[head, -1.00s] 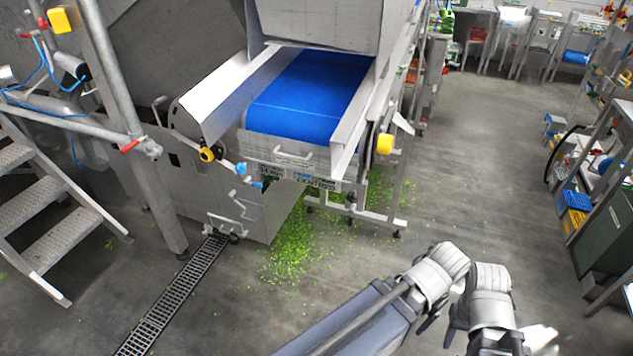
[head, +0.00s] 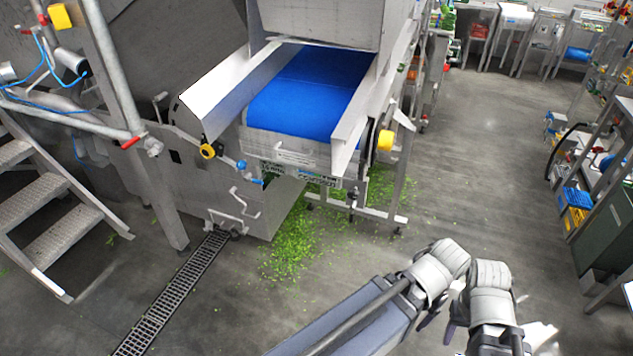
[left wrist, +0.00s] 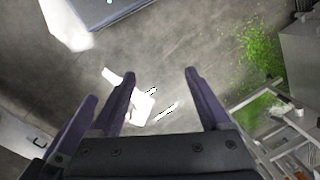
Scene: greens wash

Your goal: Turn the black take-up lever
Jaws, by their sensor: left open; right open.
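A small dark upright piece (head: 352,197), which may be the black take-up lever, shows on the lower frame at the near right of the blue-belt conveyor (head: 310,95). It is too small to tell its angle. My right gripper (head: 449,328) is at the bottom right of the head view, partly hidden by my arm links and well apart from the conveyor. My left gripper (left wrist: 159,76) shows in the left wrist view with dark fingers spread, over bare floor, with nothing between them.
Green leaf scraps (head: 292,240) lie on the floor under the conveyor. A yellow knob (head: 385,140) sits on its right side. A floor drain grate (head: 170,300) and metal steps (head: 60,235) are at left. Shelving (head: 600,190) stands at right.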

